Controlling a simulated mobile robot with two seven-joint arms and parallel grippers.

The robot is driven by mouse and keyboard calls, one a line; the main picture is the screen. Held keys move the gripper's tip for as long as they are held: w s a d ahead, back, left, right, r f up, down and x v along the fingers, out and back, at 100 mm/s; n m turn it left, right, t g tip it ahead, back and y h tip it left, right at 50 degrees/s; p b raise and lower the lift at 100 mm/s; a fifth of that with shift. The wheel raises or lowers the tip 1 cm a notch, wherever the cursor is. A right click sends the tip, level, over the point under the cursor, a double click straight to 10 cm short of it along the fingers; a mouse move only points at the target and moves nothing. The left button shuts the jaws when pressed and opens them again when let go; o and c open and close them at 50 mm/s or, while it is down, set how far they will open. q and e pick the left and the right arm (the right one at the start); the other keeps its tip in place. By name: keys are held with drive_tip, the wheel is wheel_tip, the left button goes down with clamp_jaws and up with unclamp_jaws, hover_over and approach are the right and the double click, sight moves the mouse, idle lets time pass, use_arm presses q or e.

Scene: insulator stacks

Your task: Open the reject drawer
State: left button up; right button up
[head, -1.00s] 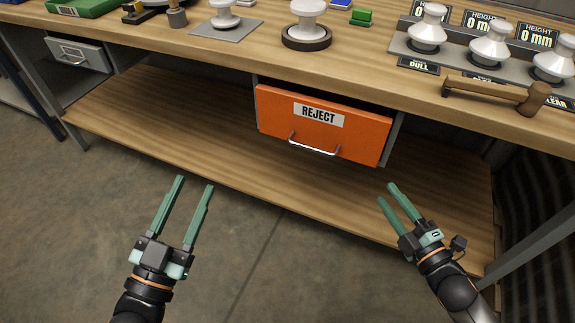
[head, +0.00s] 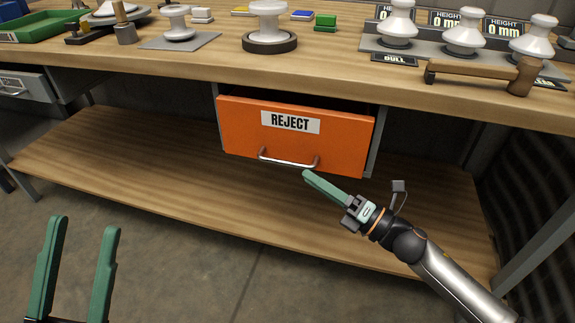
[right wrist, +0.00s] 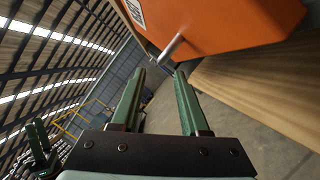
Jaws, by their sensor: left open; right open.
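The reject drawer (head: 296,140) has an orange front with a white REJECT label and hangs under the worktop. A dark gap shows above its front. Its silver handle (head: 288,164) runs along the lower front. My right gripper (head: 310,178) is open, with its green fingertips close to the right end of the handle. In the right wrist view the handle (right wrist: 171,47) lies just beyond and between the open fingertips (right wrist: 160,75); I cannot tell whether they touch. My left gripper (head: 85,225) is open and empty over the floor at lower left.
A wooden lower shelf (head: 110,165) runs below the drawer. A grey drawer (head: 25,84) is at the far left. The worktop (head: 150,60) holds white insulators, a mallet (head: 480,72) and a green tray (head: 40,25). The floor in front is clear.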

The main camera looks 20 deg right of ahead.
sight(288, 162)
drive_tip(key=shift+b+x, duration=0.3)
drive_tip(key=shift+x, duration=3.3)
clamp_jaws()
